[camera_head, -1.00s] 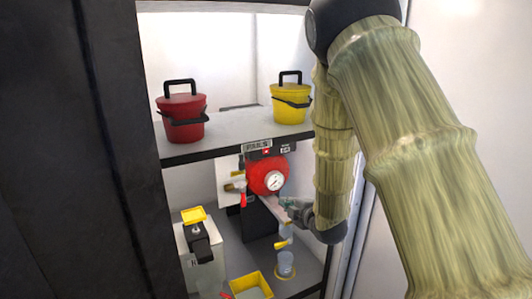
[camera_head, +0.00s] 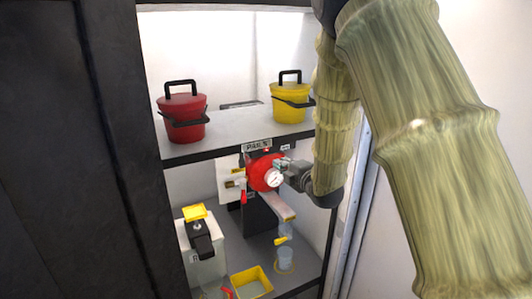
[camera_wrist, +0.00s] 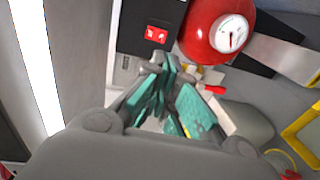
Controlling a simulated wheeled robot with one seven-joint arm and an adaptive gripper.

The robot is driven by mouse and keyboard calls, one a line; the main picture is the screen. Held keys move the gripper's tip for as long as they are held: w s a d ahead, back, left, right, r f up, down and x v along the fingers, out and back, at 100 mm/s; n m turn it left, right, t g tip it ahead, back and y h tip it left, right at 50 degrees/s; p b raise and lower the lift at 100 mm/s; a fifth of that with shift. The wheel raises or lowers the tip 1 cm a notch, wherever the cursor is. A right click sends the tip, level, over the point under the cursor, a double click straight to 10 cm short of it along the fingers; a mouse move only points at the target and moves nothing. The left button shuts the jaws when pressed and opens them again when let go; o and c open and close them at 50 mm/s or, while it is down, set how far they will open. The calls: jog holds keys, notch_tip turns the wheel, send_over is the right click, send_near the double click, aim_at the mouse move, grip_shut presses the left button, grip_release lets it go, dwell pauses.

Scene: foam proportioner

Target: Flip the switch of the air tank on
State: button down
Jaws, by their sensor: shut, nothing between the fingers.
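The red ball-shaped air tank (camera_head: 258,172) with a white dial gauge sits under the shelf in the head view; the tank (camera_wrist: 203,42) also shows at the top of the wrist view. Left of it in the wrist view is a black box with a red switch (camera_wrist: 156,34). I cannot tell the switch's position. My gripper (camera_head: 281,163) is just right of the tank in the head view, partly in front of it. In the wrist view my gripper (camera_wrist: 172,74) is shut and empty, with teal finger pads. Its tips are just below the switch; contact is unclear.
A red pail (camera_head: 184,118) and a yellow pail (camera_head: 291,102) stand on the shelf (camera_head: 235,139) above. A red-handled valve (camera_head: 243,196) is left of the tank. A grey box (camera_head: 202,262) and a yellow tray (camera_head: 252,283) are below. The cabinet's side wall is close on the right.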

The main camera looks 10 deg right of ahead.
jog(key=p, duration=0.6)
send_near(261, 151)
jog(key=x, duration=0.5)
jog(key=shift+w+a+r, duration=0.1)
jog(key=shift+w+r, duration=0.1)
jog(key=shift+w, duration=0.15)
jog(key=shift+f, duration=0.1)
jog(key=shift+w+a+f+b, duration=0.1)
jog(key=shift+w+f+b, duration=0.15)
jog(key=shift+b, duration=1)
jog(key=shift+r, duration=0.2)
jog(key=shift+s+f, duration=0.15)
jog(key=shift+s, duration=0.1)
jog(key=f+b+v, duration=0.3)
jog(key=b+v, duration=0.3)
jog(key=v, duration=0.7)
jog(key=shift+s, duration=0.15)
